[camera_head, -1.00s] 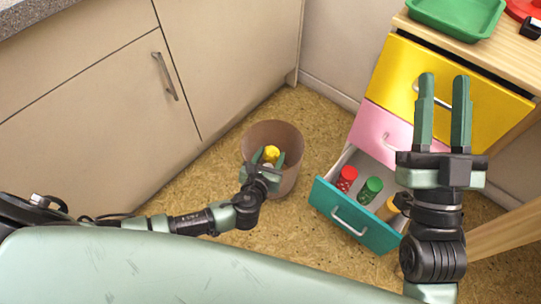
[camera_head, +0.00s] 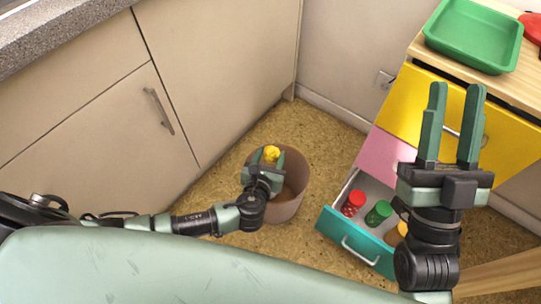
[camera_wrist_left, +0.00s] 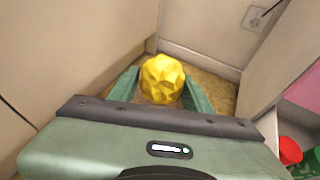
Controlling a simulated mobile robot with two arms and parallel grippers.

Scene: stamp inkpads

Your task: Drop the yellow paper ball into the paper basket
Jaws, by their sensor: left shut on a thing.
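The yellow paper ball (camera_head: 271,153) is a small crumpled ball between the fingertips of my left gripper (camera_head: 268,156), which is shut on it. In the left wrist view the ball (camera_wrist_left: 162,79) sits between the two green fingers. The brown paper basket (camera_head: 292,202) stands on the floor. In the head view my left gripper and the ball overlap the basket's left side and rim; how high they are above it I cannot tell. My right gripper (camera_head: 455,105) is open and empty, in front of the drawer unit.
An open teal drawer (camera_head: 352,245) holds a red-lidded jar (camera_head: 353,203), a green-lidded jar (camera_head: 378,213) and an orange item. A green tray (camera_head: 473,36) lies on the wooden top. Beige cabinets (camera_head: 215,75) line the left. Speckled floor is clear around the basket.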

